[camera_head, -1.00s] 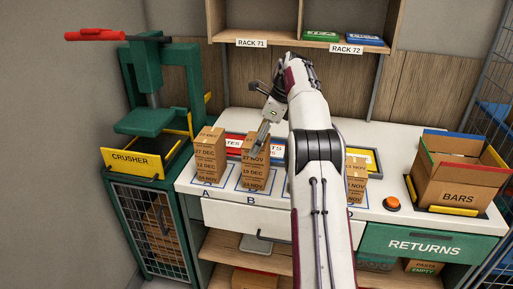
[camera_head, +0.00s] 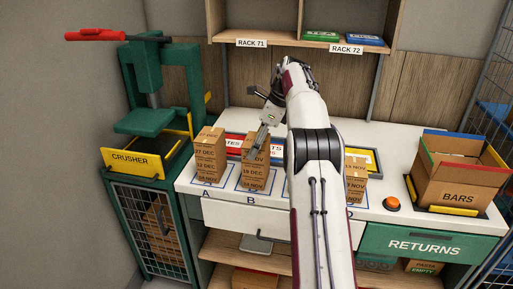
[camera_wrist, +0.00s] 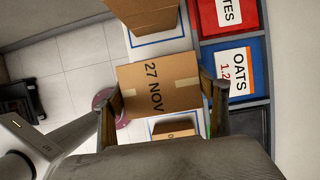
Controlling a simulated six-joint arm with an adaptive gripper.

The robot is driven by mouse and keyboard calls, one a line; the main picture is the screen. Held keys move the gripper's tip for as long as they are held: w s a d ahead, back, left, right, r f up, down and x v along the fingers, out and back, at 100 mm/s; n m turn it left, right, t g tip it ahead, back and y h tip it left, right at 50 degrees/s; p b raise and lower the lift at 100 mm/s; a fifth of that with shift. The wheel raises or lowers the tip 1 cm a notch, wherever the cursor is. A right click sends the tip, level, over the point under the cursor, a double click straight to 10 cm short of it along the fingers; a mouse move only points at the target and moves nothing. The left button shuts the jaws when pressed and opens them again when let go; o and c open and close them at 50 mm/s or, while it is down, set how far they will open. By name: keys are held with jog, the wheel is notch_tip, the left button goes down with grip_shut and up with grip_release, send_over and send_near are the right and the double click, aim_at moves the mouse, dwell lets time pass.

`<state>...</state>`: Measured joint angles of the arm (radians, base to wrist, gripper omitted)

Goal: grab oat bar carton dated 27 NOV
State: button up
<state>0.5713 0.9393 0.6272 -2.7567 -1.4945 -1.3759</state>
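The oat bar carton marked 27 NOV (camera_wrist: 160,88) is brown with tape strips and fills the middle of the wrist view. It is the top carton of stack B in the head view (camera_head: 248,157), where my gripper covers part of its label. My gripper (camera_head: 260,148) is low over this stack. In the wrist view its fingers (camera_wrist: 163,100) stand spread on the left and right sides of the carton. They are very close to its sides; any remaining gap is too small to make out clearly. Below it in the stack are cartons marked 19 DEC and 24 NOV.
Stack A (camera_head: 210,155) stands left of stack B. Another stack (camera_head: 355,180) is to the right, partly behind my arm. Red and blue trays (camera_wrist: 235,70) lie behind the stacks. An open BARS box (camera_head: 457,178) and an orange button (camera_head: 392,203) are at the right.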

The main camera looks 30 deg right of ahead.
aim_at(254, 139)
jog(key=c, duration=0.4)
jog(key=shift+r, duration=0.1)
jog(key=shift+r, duration=1.55)
jog(key=shift+r, duration=0.1)
jog(key=s+d, duration=1.2)
jog(key=shift+s+d, duration=0.35)
jog(key=shift+d, duration=0.05)
jog(key=shift+r, duration=0.1)
